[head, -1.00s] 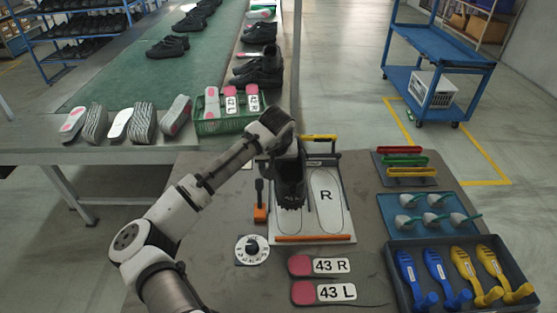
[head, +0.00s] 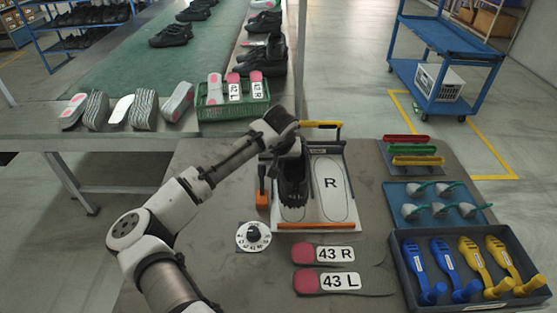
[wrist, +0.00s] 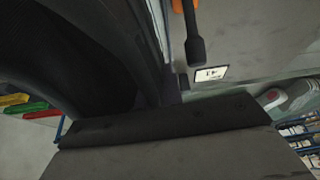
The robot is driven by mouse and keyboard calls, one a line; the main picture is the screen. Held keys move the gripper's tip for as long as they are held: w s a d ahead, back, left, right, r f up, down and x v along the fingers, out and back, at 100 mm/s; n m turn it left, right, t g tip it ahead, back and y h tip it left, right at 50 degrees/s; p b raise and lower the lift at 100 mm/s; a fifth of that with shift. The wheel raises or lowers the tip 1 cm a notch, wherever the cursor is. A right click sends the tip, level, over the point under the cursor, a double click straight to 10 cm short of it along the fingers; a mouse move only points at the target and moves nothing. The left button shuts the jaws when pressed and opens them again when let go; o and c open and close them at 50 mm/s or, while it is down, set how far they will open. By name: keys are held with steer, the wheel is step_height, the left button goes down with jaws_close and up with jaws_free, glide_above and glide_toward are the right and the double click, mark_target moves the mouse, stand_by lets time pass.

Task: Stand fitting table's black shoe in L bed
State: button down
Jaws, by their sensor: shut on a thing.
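The black shoe (head: 292,187) is over the left, L side of the white fitting board (head: 349,219), toe toward the board's orange front strip. My gripper (head: 287,152) is shut on the shoe's upper rear part. In the wrist view, the shoe (wrist: 75,50) fills the upper left as a large dark form, with my gripper's grey parts (wrist: 165,150) across the bottom. The shoe hides most of the L bed. I cannot tell whether its sole touches the board. The R bed (head: 331,205) beside it is empty.
An orange-based lever (head: 262,200) stands close left of the board and a white dial (head: 254,237) in front-left. Two 43 insoles (head: 372,281) lie in front. Colored clamps, a blue tray (head: 398,223) and a dark bin (head: 404,283) occupy the right.

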steer(key=shift+f+b, duration=1.7)
steer(key=shift+f, duration=1.4)
steer(key=c, duration=1.5)
jaws_free()
steer(key=shift+o, duration=0.2)
steer(key=shift+f, duration=0.1)
steer(key=shift+r+p, duration=4)
steer(key=shift+r, duration=1.1)
steer(key=shift+f, duration=0.1)
